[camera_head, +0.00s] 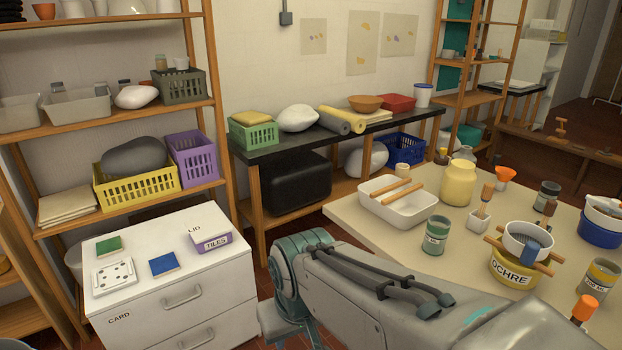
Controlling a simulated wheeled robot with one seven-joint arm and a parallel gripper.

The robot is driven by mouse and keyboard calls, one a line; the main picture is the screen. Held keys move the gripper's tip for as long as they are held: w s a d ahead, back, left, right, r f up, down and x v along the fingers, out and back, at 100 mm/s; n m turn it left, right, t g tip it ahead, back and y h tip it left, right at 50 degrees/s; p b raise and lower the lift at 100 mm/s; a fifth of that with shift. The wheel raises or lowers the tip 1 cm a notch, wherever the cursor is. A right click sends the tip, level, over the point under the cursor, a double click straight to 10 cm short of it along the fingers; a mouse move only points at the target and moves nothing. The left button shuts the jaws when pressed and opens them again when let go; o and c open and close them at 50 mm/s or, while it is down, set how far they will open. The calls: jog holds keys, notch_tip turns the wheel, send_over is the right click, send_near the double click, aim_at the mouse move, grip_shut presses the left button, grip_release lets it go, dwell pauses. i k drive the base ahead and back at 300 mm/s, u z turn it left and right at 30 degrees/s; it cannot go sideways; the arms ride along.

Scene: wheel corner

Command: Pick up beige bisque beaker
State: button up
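I cannot pick out the beige bisque beaker with certainty. A small pale cup (181,63) also stands by the grey-green basket on the left shelf. My arm reaches in from the lower right, with a teal joint near the white drawer cabinet. My gripper is not in view.
The beige worktable (385,238) holds a white tray (397,202), a yellow jar (457,183), a green tin (435,235) and an ochre tub (513,268). The white cabinet (135,275) holds tiles and a lidded box. A black bench (290,145) stands behind.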

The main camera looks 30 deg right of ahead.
aim_at(402, 169)
jog(key=u, duration=0.2)
jog(key=i, duration=1.45)
jog(key=z, duration=1.2)
jog(key=i, duration=0.9)
jog(key=z, duration=1.45)
jog(key=i, duration=0.35)
jog(key=z, duration=0.25)
